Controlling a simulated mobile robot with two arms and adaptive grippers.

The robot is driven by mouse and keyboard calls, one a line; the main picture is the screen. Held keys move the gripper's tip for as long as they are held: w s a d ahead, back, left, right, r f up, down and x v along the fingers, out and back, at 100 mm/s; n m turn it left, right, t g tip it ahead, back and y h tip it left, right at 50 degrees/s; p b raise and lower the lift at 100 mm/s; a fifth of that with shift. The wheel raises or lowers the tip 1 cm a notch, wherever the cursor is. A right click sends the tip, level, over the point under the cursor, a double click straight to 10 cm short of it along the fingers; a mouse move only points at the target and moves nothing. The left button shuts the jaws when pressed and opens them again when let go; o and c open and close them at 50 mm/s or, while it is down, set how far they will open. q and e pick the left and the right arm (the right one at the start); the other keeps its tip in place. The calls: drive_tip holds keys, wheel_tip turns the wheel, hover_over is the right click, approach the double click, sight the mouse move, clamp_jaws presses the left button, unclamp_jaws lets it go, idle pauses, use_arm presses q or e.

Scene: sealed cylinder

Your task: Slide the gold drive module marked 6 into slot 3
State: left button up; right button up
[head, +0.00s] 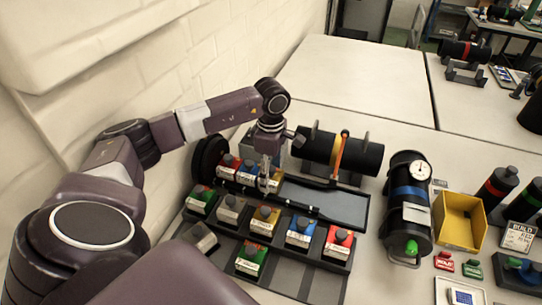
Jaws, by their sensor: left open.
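A gold module (270,184) sits third from the left in the long open carrier (325,200), to the right of a red module (229,166) and a blue module (247,172). My left gripper (266,172) is open and points down at this gold module, its fingers at the module's top. Whether they touch it I cannot tell. Another gold-topped module (265,218) stands in the front rack (318,258). The numbers on the modules and slots are too small to read. My right gripper is not in view.
The front rack also holds green (200,199), blue (300,231) and red (338,242) modules. Behind the carrier lies a black cylinder (318,146) with an orange handle (338,156). A gauged cylinder (407,200) and yellow bin (459,221) stand right. The rear table (360,75) is clear.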

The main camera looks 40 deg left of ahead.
use_arm(q)
drive_tip(key=shift+r, duration=0.15)
wheel_tip(320, 180, up, 12)
drive_tip(key=shift+f, duration=0.15)
idle(0.4)
drive_tip(key=shift+f, duration=0.1)
idle(0.5)
